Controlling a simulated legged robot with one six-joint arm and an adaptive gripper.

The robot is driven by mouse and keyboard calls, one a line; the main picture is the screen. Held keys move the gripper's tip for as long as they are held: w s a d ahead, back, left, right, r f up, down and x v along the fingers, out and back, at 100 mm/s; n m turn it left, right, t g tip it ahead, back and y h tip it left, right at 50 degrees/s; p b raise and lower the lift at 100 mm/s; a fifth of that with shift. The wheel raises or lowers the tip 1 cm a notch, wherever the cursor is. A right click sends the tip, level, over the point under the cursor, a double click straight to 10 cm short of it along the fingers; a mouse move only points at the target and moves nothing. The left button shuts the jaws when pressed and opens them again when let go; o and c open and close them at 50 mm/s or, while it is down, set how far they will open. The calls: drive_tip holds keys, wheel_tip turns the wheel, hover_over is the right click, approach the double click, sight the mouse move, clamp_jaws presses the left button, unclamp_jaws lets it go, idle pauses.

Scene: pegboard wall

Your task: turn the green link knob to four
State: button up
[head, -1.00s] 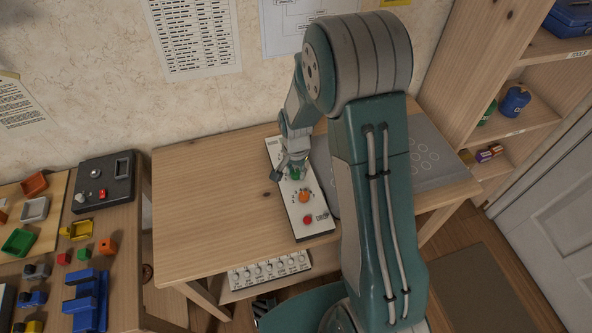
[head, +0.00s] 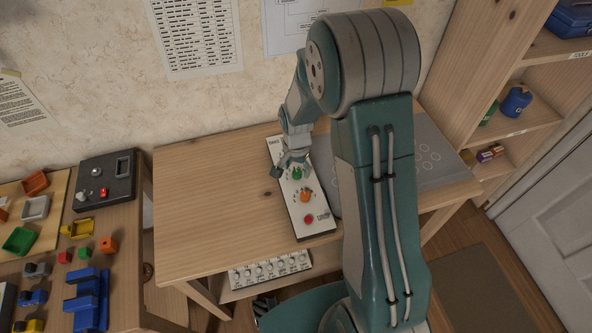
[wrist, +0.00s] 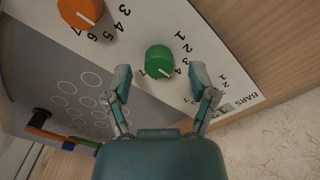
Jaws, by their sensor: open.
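The green knob (head: 297,174) is on a white panel (head: 322,229) lying on the wooden table. In the wrist view the green knob (wrist: 159,60) has a white pointer line towards the lower right, close to the printed 4. My gripper (head: 291,164) is over the far part of the panel, just above the green knob. In the wrist view my gripper (wrist: 160,73) is open, with one finger on each side of the knob and gaps between. It holds nothing.
An orange knob (head: 305,196) and a red button (head: 308,219) sit nearer on the same panel. A grey sheet with circles (head: 427,160) lies to its right. The table left of the panel (head: 215,210) is bare.

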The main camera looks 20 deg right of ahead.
sight(296, 172)
wheel_tip(296, 172, up, 11)
drive_tip(key=shift+f, duration=0.2)
drive_tip(key=shift+a, duration=0.1)
idle(0.4)
drive_tip(key=s+r+n+t, duration=0.5)
drive_tip(key=s+r+n, duration=0.4)
drive_tip(key=s+r, duration=0.8)
drive_tip(key=s, duration=0.4)
drive_tip(key=shift+r+t, duration=0.15)
drive_tip(key=shift+t, duration=0.15)
drive_tip(key=shift+w, duration=0.1)
idle(2.0)
